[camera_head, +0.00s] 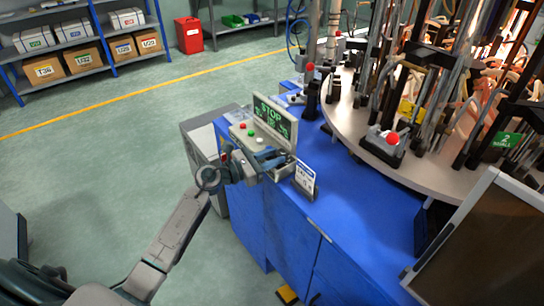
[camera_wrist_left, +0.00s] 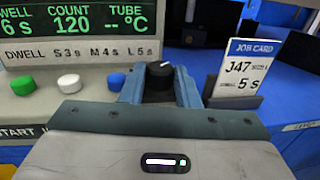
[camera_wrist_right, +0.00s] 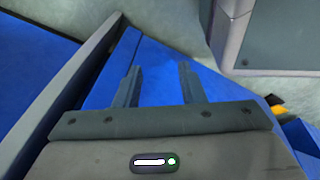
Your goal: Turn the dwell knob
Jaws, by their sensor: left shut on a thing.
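The dwell knob (camera_wrist_left: 158,74) is black with a white pointer mark toward its upper right in the left wrist view. My left gripper (camera_wrist_left: 160,88) is shut on it, one finger on each side. In the head view my left gripper (camera_head: 272,157) is at the control panel (camera_head: 240,132), and the knob is hidden there. The panel display (camera_wrist_left: 70,20) reads dwell 6 s and count 120. The job card (camera_wrist_left: 238,70) beside the panel reads J47 and 5 s. My right gripper (camera_wrist_right: 158,85) is open and empty, away from the panel.
Green (camera_wrist_left: 22,83), white (camera_wrist_left: 68,83) and blue (camera_wrist_left: 116,80) caps sit left of the knob. The round turntable (camera_head: 345,125) with upright rods and tubes stands behind on the blue cabinet (camera_head: 370,215). A dark framed panel (camera_head: 490,240) is at right.

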